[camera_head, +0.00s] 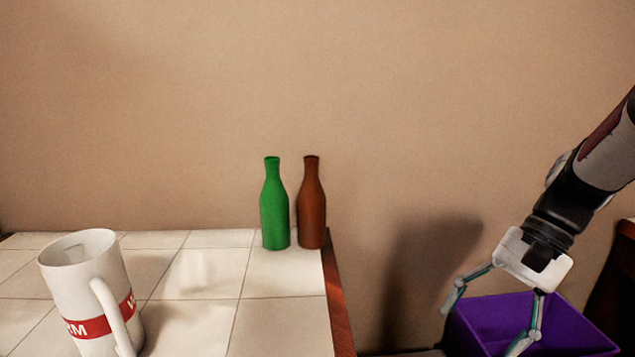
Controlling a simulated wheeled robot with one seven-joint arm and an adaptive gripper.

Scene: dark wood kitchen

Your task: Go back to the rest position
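My gripper (487,325) is at the lower right, over a purple bin (575,328). Its two fingers are spread wide apart, with nothing visible between them. One fingertip shows near the bin's left edge and the other in front of the bin's inside. My arm reaches in from the right edge of the picture. The bin's bottom is out of view.
A tiled counter (195,325) fills the lower left. A white mug with a red band (85,290) stands at its front left. A green bottle (274,210) and a brown bottle (312,207) stand upright near its right wooden edge. Dark furniture (615,275) is at far right.

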